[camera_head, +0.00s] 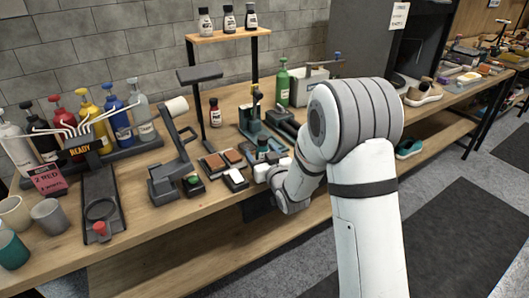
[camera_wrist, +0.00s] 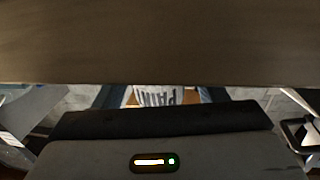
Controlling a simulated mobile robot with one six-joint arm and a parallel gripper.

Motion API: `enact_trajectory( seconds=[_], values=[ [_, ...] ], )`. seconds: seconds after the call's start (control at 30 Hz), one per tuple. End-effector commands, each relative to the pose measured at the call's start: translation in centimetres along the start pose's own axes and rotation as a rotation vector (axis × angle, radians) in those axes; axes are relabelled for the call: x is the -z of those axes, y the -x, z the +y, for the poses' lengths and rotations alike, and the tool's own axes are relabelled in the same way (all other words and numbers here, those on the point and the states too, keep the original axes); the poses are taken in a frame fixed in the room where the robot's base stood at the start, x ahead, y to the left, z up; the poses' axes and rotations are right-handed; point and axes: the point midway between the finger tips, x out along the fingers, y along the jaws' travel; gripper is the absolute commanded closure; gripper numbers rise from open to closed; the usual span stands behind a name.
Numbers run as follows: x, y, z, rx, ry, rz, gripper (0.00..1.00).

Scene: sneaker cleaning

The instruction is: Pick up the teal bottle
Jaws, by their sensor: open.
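A small dark teal bottle (camera_head: 263,151) stands on the wooden bench, just behind my gripper in the head view, partly hidden by it. It is too small there to make out fully. My gripper (camera_head: 266,169) is open at the bench's front edge, close to the bottle, with nothing visibly held. In the wrist view, a white label with upside-down lettering (camera_wrist: 165,96) shows in a narrow gap above my gripper's dark body. I cannot tell which thing bears that label. A broad brown-grey surface fills the top of that view, and my fingertips are hard to make out.
A green bottle (camera_head: 283,86) stands farther back. Brushes and small blocks (camera_head: 222,160) lie left of my gripper. The floor in front is clear.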

Motion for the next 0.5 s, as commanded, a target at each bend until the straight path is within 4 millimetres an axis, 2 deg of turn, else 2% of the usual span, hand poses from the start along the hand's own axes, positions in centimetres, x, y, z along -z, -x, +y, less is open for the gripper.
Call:
enact_trajectory(
  seconds=[0.1,0.3,0.5],
  values=[
    [-0.04,-0.73,0.04,-0.001,0.0,-0.001,0.34],
    [-0.06,-0.75,0.1,-0.002,0.0,-0.001,0.34],
    [-0.04,-0.73,0.13,-0.002,0.0,-0.001,0.51]
  ],
)
